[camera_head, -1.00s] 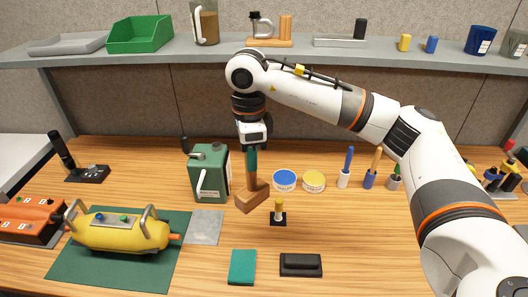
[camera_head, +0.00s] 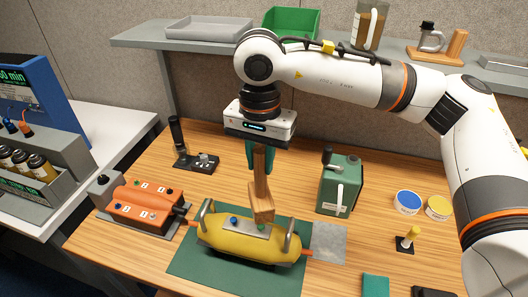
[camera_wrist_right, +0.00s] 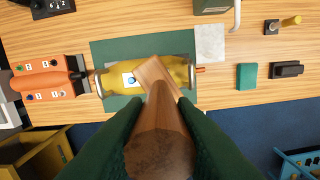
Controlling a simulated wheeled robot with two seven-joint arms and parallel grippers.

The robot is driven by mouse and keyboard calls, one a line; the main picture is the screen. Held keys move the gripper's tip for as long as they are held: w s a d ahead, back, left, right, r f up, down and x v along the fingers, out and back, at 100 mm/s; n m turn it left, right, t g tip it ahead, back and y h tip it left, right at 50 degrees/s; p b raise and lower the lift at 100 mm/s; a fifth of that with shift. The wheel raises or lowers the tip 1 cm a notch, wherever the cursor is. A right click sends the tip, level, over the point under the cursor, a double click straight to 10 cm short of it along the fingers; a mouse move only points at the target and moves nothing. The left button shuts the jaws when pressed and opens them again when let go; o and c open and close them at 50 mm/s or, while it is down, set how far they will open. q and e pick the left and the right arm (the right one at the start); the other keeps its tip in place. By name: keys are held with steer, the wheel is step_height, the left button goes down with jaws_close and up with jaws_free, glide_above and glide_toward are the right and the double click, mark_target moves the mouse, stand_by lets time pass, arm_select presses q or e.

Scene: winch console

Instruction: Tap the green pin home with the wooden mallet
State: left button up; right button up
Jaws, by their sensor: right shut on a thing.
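My right gripper (camera_head: 260,162) is shut on the handle of the wooden mallet (camera_head: 262,205), which hangs head down. In the wrist view the mallet (camera_wrist_right: 160,140) stands between my green fingers. Its head is over the yellow rounded unit (camera_head: 222,240), near the grey plate on top; I cannot tell whether it touches. A blue pin (camera_head: 233,220) shows on that plate, left of the mallet head. My left gripper is not in view.
The yellow unit lies on a green mat (camera_head: 200,268) and has two upright grey handles. An orange box (camera_head: 147,205) stands to its left, a green canister (camera_head: 340,185) behind right. A grey square (camera_head: 328,243) lies to the right. Bare wood lies between mat and canister.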

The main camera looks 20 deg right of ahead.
mark_target(260, 176)
steer(key=shift+w+a, duration=0.1)
steer(key=shift+a, duration=0.1)
steer(key=shift+s+d+f+b, duration=0.25)
steer(key=shift+f+b, duration=0.1)
steer(key=shift+f, duration=0.6)
step_height(260, 176, down, 2)
steer(key=shift+w+a+f+b, duration=0.1)
steer(key=shift+f+b, duration=0.1)
steer(key=shift+b, duration=0.45)
steer(key=shift+f, duration=0.25)
steer(key=shift+f+b, duration=0.1)
steer(key=shift+b, duration=0.3)
